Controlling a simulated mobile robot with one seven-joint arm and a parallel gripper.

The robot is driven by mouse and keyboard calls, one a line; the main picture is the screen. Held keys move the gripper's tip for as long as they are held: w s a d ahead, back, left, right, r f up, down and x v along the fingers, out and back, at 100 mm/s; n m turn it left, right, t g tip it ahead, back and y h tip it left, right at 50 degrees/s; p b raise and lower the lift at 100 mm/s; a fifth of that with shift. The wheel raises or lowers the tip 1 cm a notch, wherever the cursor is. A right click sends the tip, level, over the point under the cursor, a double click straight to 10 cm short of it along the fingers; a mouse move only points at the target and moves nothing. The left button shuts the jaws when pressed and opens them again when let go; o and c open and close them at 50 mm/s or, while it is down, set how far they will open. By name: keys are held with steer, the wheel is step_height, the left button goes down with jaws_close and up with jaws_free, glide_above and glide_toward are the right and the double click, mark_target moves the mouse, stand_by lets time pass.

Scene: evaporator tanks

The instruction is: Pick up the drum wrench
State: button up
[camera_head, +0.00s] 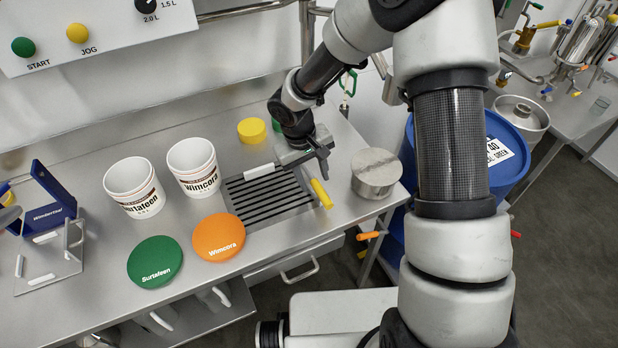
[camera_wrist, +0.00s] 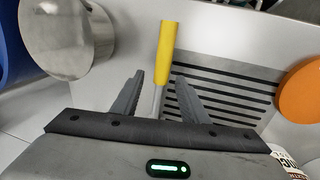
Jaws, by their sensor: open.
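The drum wrench, which I take to be the tool with a yellow handle (camera_head: 321,194) and a thin metal shaft, lies by the right edge of the black slotted grate (camera_head: 262,208). In the wrist view its yellow handle (camera_wrist: 167,55) points away from me, and its shaft runs back between my fingers. My gripper (camera_head: 323,163) is open above the bench, with one finger (camera_wrist: 159,78) on each side of the shaft. Both fingers look apart from the shaft. The wrench's other end is hidden under my gripper.
A steel cylinder (camera_head: 376,172) stands close to the right of the wrench. Two white buckets (camera_head: 134,188) and green (camera_head: 155,262) and orange (camera_head: 219,237) lids lie to the left. A yellow cylinder (camera_head: 251,131) is behind. A blue drum (camera_head: 505,160) stands beyond the bench edge.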

steer(key=f, duration=0.2)
steer(key=shift+w+d+f, duration=0.1)
steer(key=shift+d+f, duration=0.1)
steer(key=shift+f, duration=0.1)
jaws_close()
